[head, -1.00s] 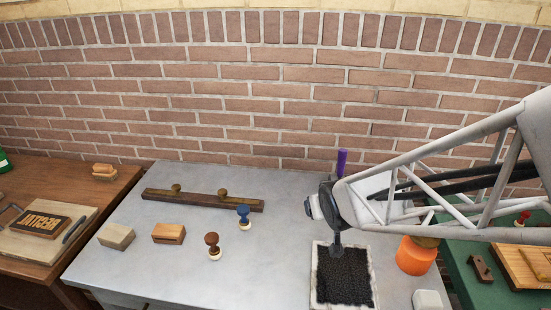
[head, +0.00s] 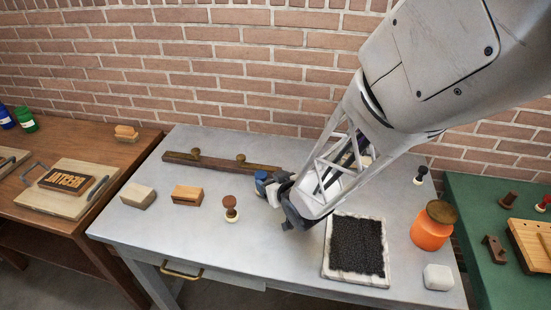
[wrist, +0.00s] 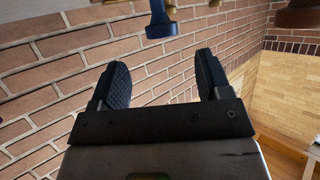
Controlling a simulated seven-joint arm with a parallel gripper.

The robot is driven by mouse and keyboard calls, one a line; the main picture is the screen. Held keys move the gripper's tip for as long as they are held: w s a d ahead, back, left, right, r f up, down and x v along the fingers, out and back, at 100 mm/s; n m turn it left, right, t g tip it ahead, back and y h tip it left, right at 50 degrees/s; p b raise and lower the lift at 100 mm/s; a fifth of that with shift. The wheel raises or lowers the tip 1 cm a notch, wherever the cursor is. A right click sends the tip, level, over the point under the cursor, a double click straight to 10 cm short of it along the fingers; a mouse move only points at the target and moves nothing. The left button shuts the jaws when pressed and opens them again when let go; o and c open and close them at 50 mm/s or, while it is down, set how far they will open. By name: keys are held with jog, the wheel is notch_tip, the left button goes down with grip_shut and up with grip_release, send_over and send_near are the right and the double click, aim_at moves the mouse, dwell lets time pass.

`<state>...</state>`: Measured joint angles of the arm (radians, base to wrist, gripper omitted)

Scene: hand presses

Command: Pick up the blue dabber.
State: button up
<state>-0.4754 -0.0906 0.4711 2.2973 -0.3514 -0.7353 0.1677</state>
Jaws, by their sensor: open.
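The blue dabber (head: 261,182) stands on the grey metal table (head: 190,245), in front of a long dark wooden bar, and my gripper partly hides it in the head view. In the wrist view the blue dabber (wrist: 160,22) shows at the top edge, roughly in line with the space between my fingers and beyond their tips. My gripper (wrist: 160,62) is open, with nothing between its two black fingers. In the head view my gripper (head: 282,200) is low over the table, just right of the dabber. Whether it touches the dabber I cannot tell.
A brown dabber (head: 230,210) stands close, front-left of the blue one. The wooden bar (head: 218,163) with two knobs lies behind. A dark pad (head: 357,245) in a pale tray and an orange jar (head: 432,228) are to the right. Two wooden blocks stand left.

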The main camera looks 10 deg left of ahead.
aim_at(262, 176)
jog(key=shift+w+a, duration=0.1)
jog(key=shift+x, duration=1.15)
jog(key=shift+f, duration=0.15)
jog(key=shift+x, duration=2.55)
jog(key=shift+f, duration=0.1)
jog(key=shift+c, duration=0.2)
jog(key=c, duration=1)
